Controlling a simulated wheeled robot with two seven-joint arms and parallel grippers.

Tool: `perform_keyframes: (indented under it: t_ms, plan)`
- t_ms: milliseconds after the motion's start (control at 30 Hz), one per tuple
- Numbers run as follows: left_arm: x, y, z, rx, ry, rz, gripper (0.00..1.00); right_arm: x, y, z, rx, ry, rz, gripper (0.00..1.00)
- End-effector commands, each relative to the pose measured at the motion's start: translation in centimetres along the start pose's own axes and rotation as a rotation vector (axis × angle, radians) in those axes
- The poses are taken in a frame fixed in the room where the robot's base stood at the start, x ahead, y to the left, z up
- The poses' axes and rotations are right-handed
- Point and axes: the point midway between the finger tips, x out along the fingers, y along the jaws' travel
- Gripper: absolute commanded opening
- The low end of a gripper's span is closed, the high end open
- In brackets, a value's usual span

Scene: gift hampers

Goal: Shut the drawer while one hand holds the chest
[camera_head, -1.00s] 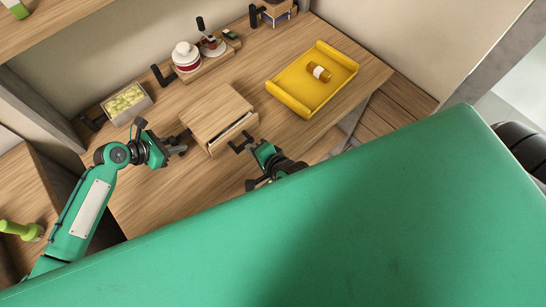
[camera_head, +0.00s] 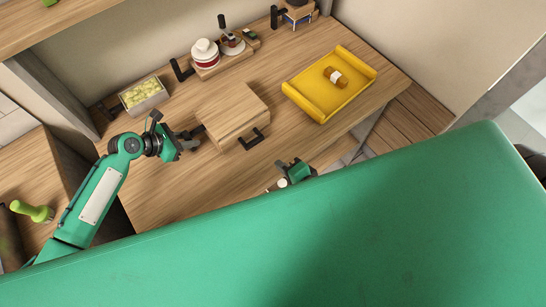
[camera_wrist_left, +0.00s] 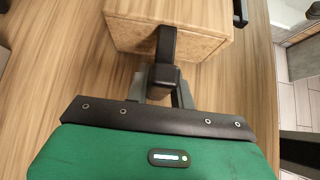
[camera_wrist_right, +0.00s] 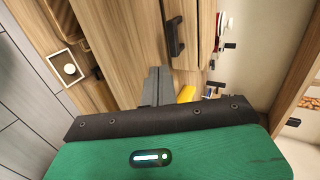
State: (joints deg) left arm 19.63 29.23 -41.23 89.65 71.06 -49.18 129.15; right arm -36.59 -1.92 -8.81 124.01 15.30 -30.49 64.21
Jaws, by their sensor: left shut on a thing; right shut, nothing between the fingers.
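The wooden chest (camera_head: 228,108) stands on the table in the middle of the head view. Its drawer front carries a black handle (camera_head: 252,140) and looks flush with the body, with no gap visible; the handle also shows in the right wrist view (camera_wrist_right: 174,38). My left gripper (camera_head: 188,138) is shut on the chest's black side handle (camera_wrist_left: 165,45), at the chest's left side. My right gripper (camera_head: 282,168) is shut and empty, apart from the drawer handle and in front of the chest; its fingers touch together in the right wrist view (camera_wrist_right: 157,85).
A yellow tray (camera_head: 315,105) with a brown jar (camera_head: 335,77) lies to the right. A box of pale green pieces (camera_head: 144,95) and a wooden rack (camera_head: 215,68) with a red-and-white jar (camera_head: 206,53) stand behind the chest. Table room is free in front of the chest.

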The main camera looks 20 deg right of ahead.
Motion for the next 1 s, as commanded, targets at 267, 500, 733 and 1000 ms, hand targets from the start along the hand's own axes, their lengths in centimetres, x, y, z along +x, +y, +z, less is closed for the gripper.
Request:
perform_keyframes:
  t_ms: [267,500,733,1000]
  plan:
    - [0.0,-0.1,0.0,0.000,0.000,-0.002,0.00,-3.3,0.0,0.0,0.001,0.000,0.000,0.00]
    - [0.0,-0.1,0.0,0.000,0.000,-0.002,0.00,-3.8,0.0,0.0,0.001,0.000,-0.001,0.00]
    - [0.0,-0.1,0.0,0.000,0.000,-0.002,0.41,-3.8,0.0,0.0,0.000,0.000,0.000,0.00]
    - [0.0,0.0,0.0,0.000,0.000,-0.001,0.49,-3.8,0.0,0.0,0.000,0.000,0.000,0.00]
